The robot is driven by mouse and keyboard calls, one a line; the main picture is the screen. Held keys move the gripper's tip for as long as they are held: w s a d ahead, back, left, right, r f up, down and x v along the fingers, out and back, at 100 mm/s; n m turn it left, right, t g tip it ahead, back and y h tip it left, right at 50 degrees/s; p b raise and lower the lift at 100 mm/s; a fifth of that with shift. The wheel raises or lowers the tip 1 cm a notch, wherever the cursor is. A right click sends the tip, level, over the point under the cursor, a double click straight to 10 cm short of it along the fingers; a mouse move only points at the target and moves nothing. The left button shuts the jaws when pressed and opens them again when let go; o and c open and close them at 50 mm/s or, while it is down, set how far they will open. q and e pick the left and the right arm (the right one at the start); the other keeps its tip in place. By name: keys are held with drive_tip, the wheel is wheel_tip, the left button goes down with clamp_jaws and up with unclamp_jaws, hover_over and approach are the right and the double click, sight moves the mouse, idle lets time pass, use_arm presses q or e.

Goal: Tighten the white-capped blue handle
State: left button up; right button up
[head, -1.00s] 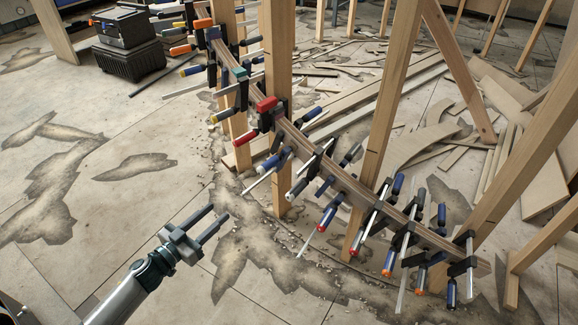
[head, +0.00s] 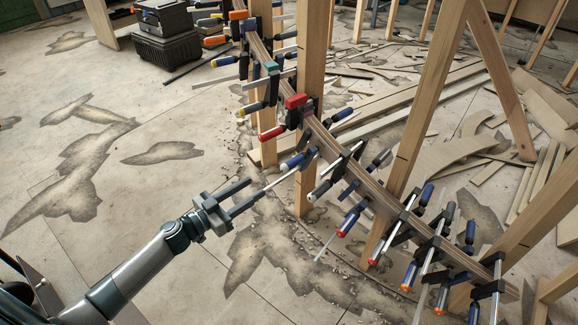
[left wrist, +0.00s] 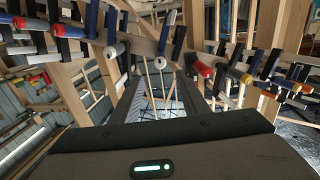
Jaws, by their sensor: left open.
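The white-capped blue handle (head: 297,161) is on a clamp at the middle of the curved wooden stringer (head: 345,172) in the head view. Its pale cap faces my left gripper (head: 254,191). The gripper is open and empty, its two fingers pointing toward the handle with a gap between tips and cap. In the left wrist view the blue handle (left wrist: 164,40) shows beyond and between the fingers. A neighbouring dark handle with a white cap (head: 318,190) is to its right in the head view. My right gripper is not in view.
A clamp with a red handle (head: 272,133) is just to the left. Red-capped blue handles (head: 349,222) and more clamps line the stringer to the right. Wooden posts (head: 309,90) stand along it. The floor in front on the left is clear; black cases (head: 165,45) stand behind.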

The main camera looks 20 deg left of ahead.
sight(282, 170)
use_arm(q)
drive_tip(key=b+x, duration=0.1)
drive_tip(key=x, duration=1.3)
drive_tip(key=shift+w+d+f, duration=0.1)
drive_tip(key=shift+w+d, duration=0.15)
drive_tip(key=shift+w, duration=0.05)
drive_tip(key=shift+w+d, duration=0.2)
drive_tip(key=shift+w, duration=0.2)
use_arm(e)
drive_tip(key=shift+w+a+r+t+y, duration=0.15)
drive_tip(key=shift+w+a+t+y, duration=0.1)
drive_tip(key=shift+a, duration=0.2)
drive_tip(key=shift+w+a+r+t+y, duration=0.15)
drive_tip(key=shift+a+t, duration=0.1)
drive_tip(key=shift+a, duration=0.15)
use_arm(q)
clamp_jaws()
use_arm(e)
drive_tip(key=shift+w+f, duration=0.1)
